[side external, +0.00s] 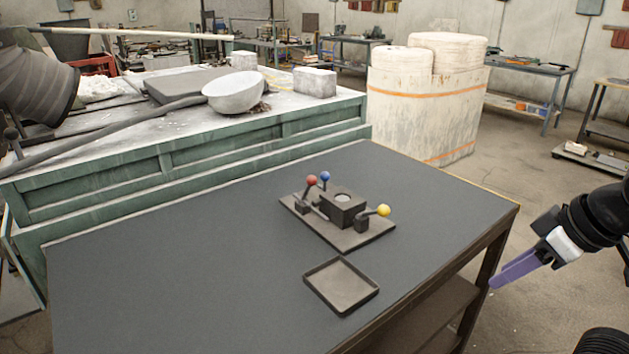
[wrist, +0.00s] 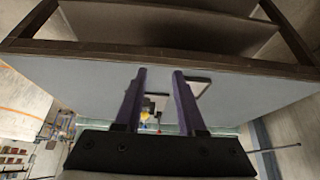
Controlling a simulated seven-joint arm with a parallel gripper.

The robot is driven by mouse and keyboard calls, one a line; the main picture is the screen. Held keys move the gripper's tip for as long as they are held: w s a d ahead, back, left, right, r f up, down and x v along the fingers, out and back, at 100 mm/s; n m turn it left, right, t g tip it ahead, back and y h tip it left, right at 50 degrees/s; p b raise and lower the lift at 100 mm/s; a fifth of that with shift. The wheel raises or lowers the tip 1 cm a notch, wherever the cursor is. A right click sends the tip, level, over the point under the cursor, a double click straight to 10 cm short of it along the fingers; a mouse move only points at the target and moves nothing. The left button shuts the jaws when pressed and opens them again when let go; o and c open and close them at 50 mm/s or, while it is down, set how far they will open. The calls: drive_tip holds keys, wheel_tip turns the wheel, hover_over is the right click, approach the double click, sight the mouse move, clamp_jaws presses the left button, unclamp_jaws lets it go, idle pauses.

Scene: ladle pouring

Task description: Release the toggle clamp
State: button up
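A dark clamp fixture (side external: 338,238) sits on the table, its flat plate carrying a square block (side external: 343,207) with a round light top. I cannot tell which lever is the toggle clamp's. My gripper (side external: 492,286) is off the table's right edge, well apart from the fixture. In the wrist view my gripper (wrist: 159,71) shows two purple fingers apart with nothing held. The fixture (wrist: 156,103) is small and partly hidden there beyond the fingers.
A shallow empty square tray (side external: 341,286) lies in front of the fixture. The dark tabletop (side external: 170,270) is clear to the left. A green bench (side external: 190,160) with a ladle (side external: 234,92) stands behind. The table's right edge (side external: 440,275) lies between my gripper and the fixture.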

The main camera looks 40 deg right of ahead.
drive_tip(key=shift+n, duration=0.6)
drive_tip(key=c, duration=0.5)
drive_tip(key=shift+w+d+r+n, duration=0.1)
drive_tip(key=shift+r+n, duration=0.05)
drive_tip(key=shift+n, duration=0.55)
clamp_jaws()
drive_tip(key=w+r+n+t+h, duration=0.1)
drive_tip(key=w+r+n, duration=0.5)
drive_tip(key=w+n, duration=0.35)
drive_tip(key=w+r+n+t, duration=0.1)
drive_tip(key=w+r+n, duration=0.5)
drive_tip(key=w+n, duration=0.3)
drive_tip(key=w+a+f+n, duration=0.3)
drive_tip(key=w+a+n, duration=0.1)
drive_tip(key=w, duration=0.3)
drive_tip(key=w+a+f+n+g, duration=0.1)
drive_tip(key=w+a+f+n, duration=0.2)
drive_tip(key=w, duration=0.4)
drive_tip(key=shift+a+f+n+h, duration=0.3)
drive_tip(key=shift+a+n, duration=0.4)
drive_tip(key=shift+n, duration=0.15)
